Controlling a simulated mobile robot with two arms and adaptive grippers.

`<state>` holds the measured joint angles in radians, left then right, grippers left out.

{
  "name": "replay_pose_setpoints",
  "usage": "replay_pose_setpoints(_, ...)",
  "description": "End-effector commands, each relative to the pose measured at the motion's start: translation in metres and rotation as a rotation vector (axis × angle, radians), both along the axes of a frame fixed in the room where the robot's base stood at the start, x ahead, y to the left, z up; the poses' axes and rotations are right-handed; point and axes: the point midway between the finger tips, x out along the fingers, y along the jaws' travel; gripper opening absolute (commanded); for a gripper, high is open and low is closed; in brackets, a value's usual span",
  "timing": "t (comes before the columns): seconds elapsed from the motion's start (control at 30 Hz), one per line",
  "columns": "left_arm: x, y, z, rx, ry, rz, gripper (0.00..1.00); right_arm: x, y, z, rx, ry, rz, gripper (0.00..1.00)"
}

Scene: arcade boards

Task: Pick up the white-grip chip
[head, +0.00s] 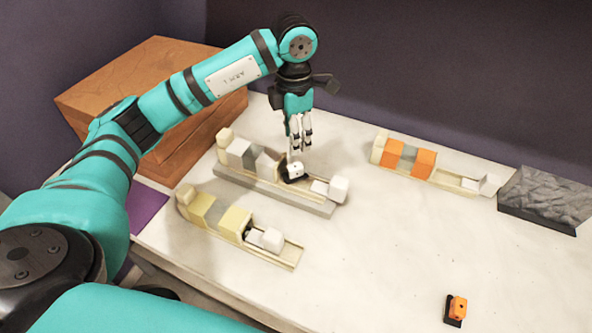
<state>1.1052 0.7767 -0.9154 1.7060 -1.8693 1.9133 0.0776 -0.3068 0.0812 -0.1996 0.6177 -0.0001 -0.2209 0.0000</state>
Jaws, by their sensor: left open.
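The white-grip chip (295,170), a small white block on a black base, sits on the middle rack (276,189), between grey-white blocks. My left gripper (300,152) points down right above this chip, with its fingertips close to the grip. It is open; whether the fingers touch the grip or straddle it I cannot tell. My right gripper is not in view.
A rack with yellow blocks (292,257) lies nearer, and one with orange blocks (453,184) stands farther right. An orange-grip chip (457,308) lies at the front right. A dark stone-like block (545,200) stands at the right edge. A wooden box (150,85) is behind my left arm.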

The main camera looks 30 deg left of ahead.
Motion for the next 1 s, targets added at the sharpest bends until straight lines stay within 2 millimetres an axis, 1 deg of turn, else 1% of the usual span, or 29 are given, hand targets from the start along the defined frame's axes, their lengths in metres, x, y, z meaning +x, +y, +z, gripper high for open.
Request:
replay_pose_setpoints(0.03, -0.001, 0.000, -0.012, 0.002, 0.005, 0.001, 0.44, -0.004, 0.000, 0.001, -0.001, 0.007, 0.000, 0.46)
replay_pose_setpoints(0.1, -0.001, 0.000, -0.027, 0.001, 0.006, 0.000, 0.44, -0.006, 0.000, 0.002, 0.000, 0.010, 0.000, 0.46)
replay_pose_setpoints(0.2, -0.001, 0.000, -0.044, 0.001, 0.004, -0.001, 0.44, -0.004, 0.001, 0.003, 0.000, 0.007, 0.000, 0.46)
replay_pose_setpoints(0.3, -0.001, 0.000, -0.056, 0.001, 0.002, 0.000, 0.44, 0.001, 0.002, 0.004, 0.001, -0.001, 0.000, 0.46)
replay_pose_setpoints(0.47, 0.000, 0.000, -0.064, 0.000, 0.000, 0.000, 0.44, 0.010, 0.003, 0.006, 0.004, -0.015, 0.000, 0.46)
replay_pose_setpoints(0.57, -0.003, 0.001, -0.076, 0.000, 0.004, 0.000, 0.44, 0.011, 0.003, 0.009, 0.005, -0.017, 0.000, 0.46)
replay_pose_setpoints(0.7, -0.004, 0.002, -0.098, -0.001, 0.003, 0.000, 0.44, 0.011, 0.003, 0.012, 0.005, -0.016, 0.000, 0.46)
replay_pose_setpoints(0.8, -0.003, 0.003, -0.109, 0.000, 0.000, 0.001, 0.44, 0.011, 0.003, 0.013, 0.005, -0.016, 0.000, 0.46)
replay_pose_setpoints(0.9, -0.003, 0.003, -0.114, 0.000, 0.000, 0.000, 0.44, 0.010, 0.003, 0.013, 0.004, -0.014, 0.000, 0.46)
replay_pose_setpoints(1.0, -0.003, 0.003, -0.114, 0.001, -0.001, 0.000, 0.44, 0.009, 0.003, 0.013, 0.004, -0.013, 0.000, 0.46)
